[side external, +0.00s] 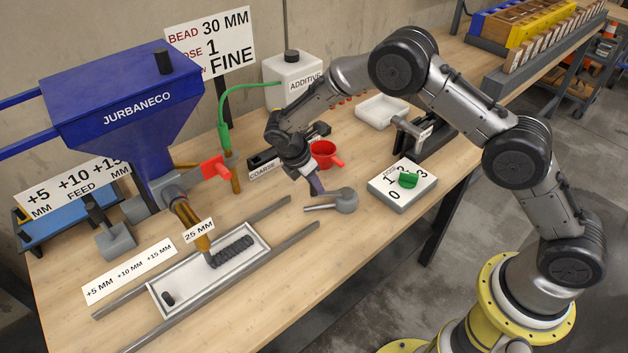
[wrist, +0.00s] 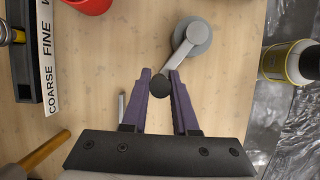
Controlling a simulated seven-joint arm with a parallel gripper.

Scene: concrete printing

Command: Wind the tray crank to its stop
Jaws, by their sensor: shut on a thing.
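The tray crank (side external: 346,200) is a grey round hub with a flat arm, standing on the table right of the rails. In the wrist view its hub (wrist: 193,36) is at top centre, and its arm runs down-left to a dark knob (wrist: 160,85). My gripper (side external: 317,190) has purple fingers; in the wrist view my gripper (wrist: 160,80) is shut on the knob, one finger on each side. The white tray (side external: 158,296) lies between the rails, with a dark ridged bead under the nozzle (side external: 203,240) and a small dark piece near its front left end.
A green knob (side external: 407,181) on a numbered dial box is right of the crank. A red cup (side external: 325,155) and the COARSE/FINE slider (side external: 265,162) are behind it. The blue hopper (side external: 125,105) stands left. Table is clear in front of the crank.

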